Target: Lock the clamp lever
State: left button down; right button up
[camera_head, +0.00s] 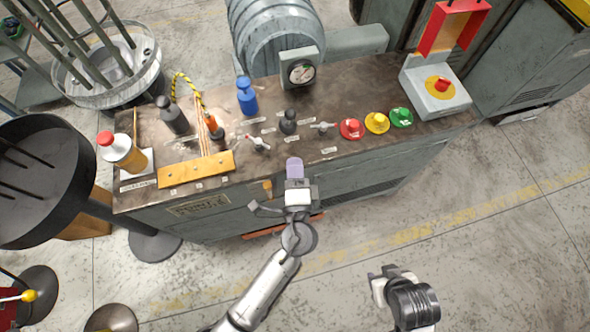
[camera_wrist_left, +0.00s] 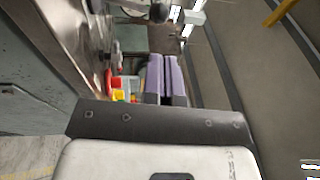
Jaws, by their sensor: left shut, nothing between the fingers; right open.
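The labels on the console (camera_head: 330,95) are too small to read, so I cannot tell for certain which control is the clamp lever. A black knob (camera_head: 289,121) stands near the middle, between two small switches (camera_head: 258,143) (camera_head: 322,127). My left gripper (camera_head: 294,166) is shut and empty at the console's front edge, apart from these controls. Its purple fingers (camera_wrist_left: 166,78) lie together in the left wrist view. My right gripper (camera_head: 380,280) is open over the floor.
Red (camera_head: 352,129), yellow (camera_head: 376,122) and green (camera_head: 401,117) buttons line the console's right part, beside a grey box with a red button (camera_head: 440,86). A gauge (camera_head: 302,71) stands behind.

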aim_at(290, 119)
pick_arm(q)
jog(key=w+r, duration=0.1)
jog(key=w, duration=0.8)
jog(key=shift+w+a+r, duration=0.25)
jog(key=shift+w+a, duration=0.15)
jog(key=shift+a, duration=0.05)
